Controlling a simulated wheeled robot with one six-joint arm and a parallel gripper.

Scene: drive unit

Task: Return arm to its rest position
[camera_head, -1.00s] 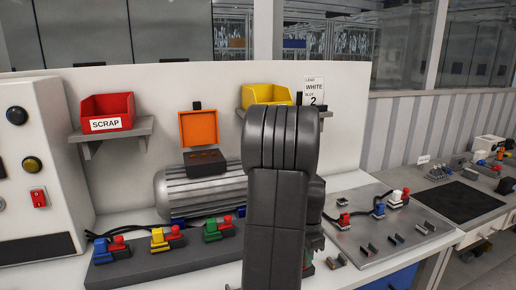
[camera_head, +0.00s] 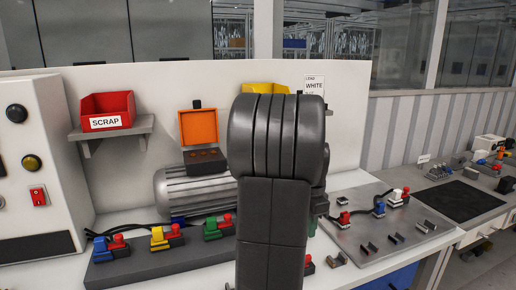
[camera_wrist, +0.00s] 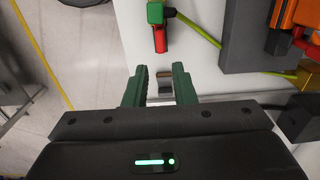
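My gripper (camera_wrist: 162,86) shows in the wrist view with its two green fingers apart and nothing between them. Below the fingers are the white bench edge and a small metal clip (camera_wrist: 165,80) on the bench.
The bench carries a dark block with coloured connectors (camera_head: 160,240) at left and a metal plate (camera_head: 385,240) with connectors and clips at right. A red SCRAP bin (camera_head: 107,108) and a yellow bin (camera_head: 265,88) sit on shelves. Floor shows left in the wrist view.

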